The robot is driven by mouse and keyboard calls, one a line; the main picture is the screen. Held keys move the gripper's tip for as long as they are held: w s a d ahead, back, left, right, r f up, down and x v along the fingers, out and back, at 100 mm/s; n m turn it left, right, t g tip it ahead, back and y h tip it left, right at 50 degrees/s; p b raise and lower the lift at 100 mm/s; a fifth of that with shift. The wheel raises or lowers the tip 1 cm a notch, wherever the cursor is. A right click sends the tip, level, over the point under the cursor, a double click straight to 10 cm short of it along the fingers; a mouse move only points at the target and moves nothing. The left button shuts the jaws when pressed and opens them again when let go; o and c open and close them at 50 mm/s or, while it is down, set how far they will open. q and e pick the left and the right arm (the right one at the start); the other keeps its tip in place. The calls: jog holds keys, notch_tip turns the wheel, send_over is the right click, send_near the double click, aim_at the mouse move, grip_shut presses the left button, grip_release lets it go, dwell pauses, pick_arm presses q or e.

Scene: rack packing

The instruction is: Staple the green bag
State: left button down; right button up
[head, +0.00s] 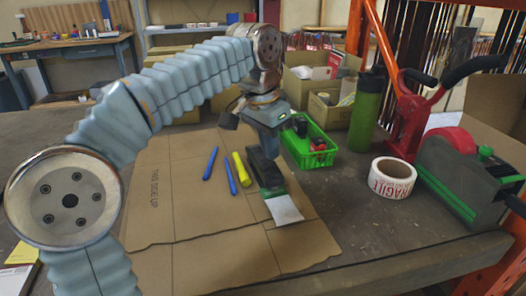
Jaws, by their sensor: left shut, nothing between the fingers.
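The green bag (285,209) lies flat on the cardboard, with a pale face and a green band at its far end. A black stapler (264,170) lies at the bag's far end and appears to overlap its edge. My left gripper (268,154) is shut and empty, pointing down at the stapler's top. I cannot tell whether its fingertips touch the stapler. They hide part of the stapler's far end. My right gripper is not in view.
Two blue pens (210,163) and a yellow marker (242,169) lie left of the stapler. A green basket (309,151), green bottle (366,112), tape roll (391,178) and tape dispenser (466,175) stand to the right. Bare cardboard (200,220) lies at the front left.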

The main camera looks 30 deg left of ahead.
pick_arm(q)
jog(key=shift+w+d+v, duration=0.1)
jog(key=shift+w+v, duration=0.05)
jog(key=shift+v, duration=0.7)
jog(key=shift+w+d+v, duration=0.1)
jog(key=shift+w+v, duration=0.05)
jog(key=shift+v, duration=0.65)
jog(key=shift+w+v, duration=0.2)
jog(key=shift+v, duration=0.65)
